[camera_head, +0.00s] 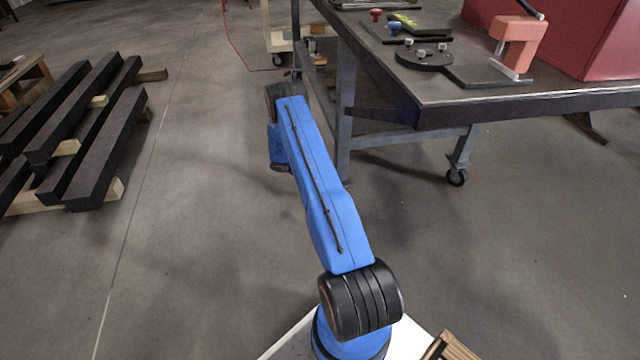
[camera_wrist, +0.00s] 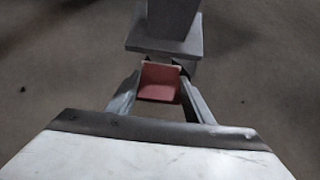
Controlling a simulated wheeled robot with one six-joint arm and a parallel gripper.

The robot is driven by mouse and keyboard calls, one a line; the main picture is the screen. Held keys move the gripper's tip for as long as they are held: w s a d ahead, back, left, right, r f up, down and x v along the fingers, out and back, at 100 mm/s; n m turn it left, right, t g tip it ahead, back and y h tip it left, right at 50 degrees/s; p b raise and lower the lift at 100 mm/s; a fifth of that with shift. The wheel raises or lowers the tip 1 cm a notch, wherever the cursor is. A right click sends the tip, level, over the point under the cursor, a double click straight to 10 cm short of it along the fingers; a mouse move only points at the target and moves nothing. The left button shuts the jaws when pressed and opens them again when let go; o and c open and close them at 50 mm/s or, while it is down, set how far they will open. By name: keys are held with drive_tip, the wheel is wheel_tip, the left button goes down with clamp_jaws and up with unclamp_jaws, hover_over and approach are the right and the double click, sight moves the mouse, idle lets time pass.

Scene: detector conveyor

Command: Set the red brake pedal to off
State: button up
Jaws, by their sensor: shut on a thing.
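The red brake pedal (camera_wrist: 160,84) shows in the wrist view as a small red plate at the foot of a grey table leg (camera_wrist: 172,22). My gripper (camera_wrist: 158,78) has one finger on each side of the pedal and is shut on it. The wheel beneath this leg is hidden. Whether the pedal is up or down cannot be told. In the head view my blue arm reaches forward beside the table's near left leg (camera_head: 345,105), and it hides my gripper and the pedal.
The table (camera_head: 530,98) stands at upper right, with an orange clamp (camera_head: 517,42), a black fixture and a red box (camera_head: 600,40) on it. Another caster (camera_head: 457,177) is under its right side. Black beams (camera_head: 95,135) lie stacked at left. The floor between is clear.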

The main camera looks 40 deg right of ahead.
drive_tip(key=o, duration=1.5)
drive_tip(key=shift+a+r, duration=0.1)
drive_tip(key=v, duration=1.7)
drive_tip(key=shift+w+a+r, duration=0.1)
drive_tip(key=shift+w, duration=0.05)
